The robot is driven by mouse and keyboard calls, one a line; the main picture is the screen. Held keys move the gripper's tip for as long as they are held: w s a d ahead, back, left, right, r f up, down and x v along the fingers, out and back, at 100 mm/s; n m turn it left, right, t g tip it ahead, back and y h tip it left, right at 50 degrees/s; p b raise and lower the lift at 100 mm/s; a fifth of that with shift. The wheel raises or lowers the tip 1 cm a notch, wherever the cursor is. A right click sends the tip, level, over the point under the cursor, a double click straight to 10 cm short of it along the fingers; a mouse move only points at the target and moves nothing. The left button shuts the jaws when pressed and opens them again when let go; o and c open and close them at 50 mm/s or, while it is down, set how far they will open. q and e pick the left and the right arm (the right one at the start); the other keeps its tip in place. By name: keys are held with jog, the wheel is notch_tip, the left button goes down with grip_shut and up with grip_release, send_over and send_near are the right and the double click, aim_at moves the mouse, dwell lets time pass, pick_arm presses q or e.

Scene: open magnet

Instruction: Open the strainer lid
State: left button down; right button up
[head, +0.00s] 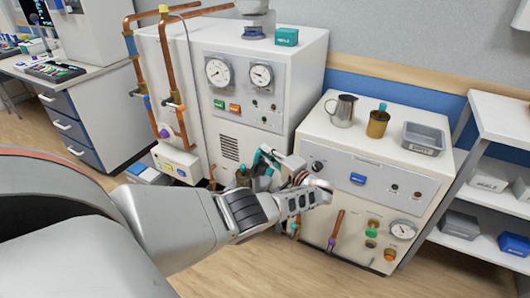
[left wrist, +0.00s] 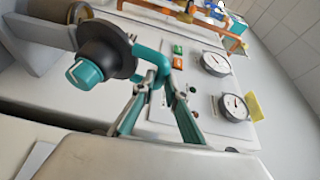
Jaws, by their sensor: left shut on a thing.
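In the left wrist view, the strainer lid (left wrist: 105,50) is a round black piece with a teal knob (left wrist: 85,73) on its face. A teal handle (left wrist: 150,55) sticks out from its side. My left gripper (left wrist: 162,82) is shut on this teal handle. In the head view, my left gripper (head: 276,165) is in front of the white cabinet, beside a small brass strainer body (head: 243,177). The gripper and wrist hide much of the lid there, so I cannot tell how far it stands open. My right gripper is not in view.
The tall white cabinet (head: 262,75) has gauges and copper pipes (head: 172,85). Shelves (head: 490,185) stand far right. Floor in front is clear.

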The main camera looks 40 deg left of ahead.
pick_arm(q)
jog(key=shift+s+f, duration=0.3)
jog(key=shift+f, duration=0.4)
jog(key=c, duration=2)
grip_release()
jog(key=shift+r, duration=0.2)
jog(key=shift+w+d+r, duration=0.1)
jog(key=shift+w+r, duration=0.05)
jog(key=d, duration=0.4)
jog(key=s+d, duration=0.1)
jog(key=d, duration=0.3)
jog(key=s+d, duration=0.1)
jog(key=d, duration=0.2)
jog(key=shift+d, duration=0.4)
